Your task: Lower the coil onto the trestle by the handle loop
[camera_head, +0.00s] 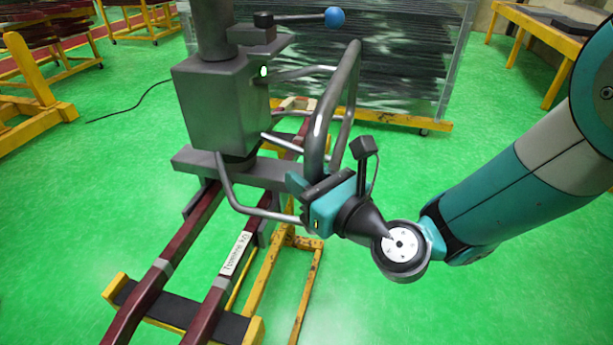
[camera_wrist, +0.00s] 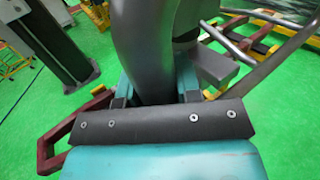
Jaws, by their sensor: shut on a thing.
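The dark red coil (camera_head: 212,310) hangs under the grey lifting head (camera_head: 215,108), its two long bars and white label showing in the head view. Its near part lies over the black pad of the yellow trestle (camera_head: 252,328); I cannot tell whether they touch. The grey tubular handle loop (camera_head: 347,90) stands out from the right of the lifting head. My teal gripper (camera_head: 312,190) is shut on the loop's lower part. In the wrist view the loop (camera_wrist: 140,45) passes between my fingers (camera_wrist: 155,88), and a dark red coil end (camera_wrist: 58,140) shows at lower left.
A yellow-framed cart (camera_head: 385,118) with stacked dark sheets stands behind. More yellow trestles (camera_head: 28,75) with dark red coils are at the left. A yellow table (camera_head: 540,28) is at back right. A black cable (camera_head: 135,108) lies on the green floor, which is clear at lower right.

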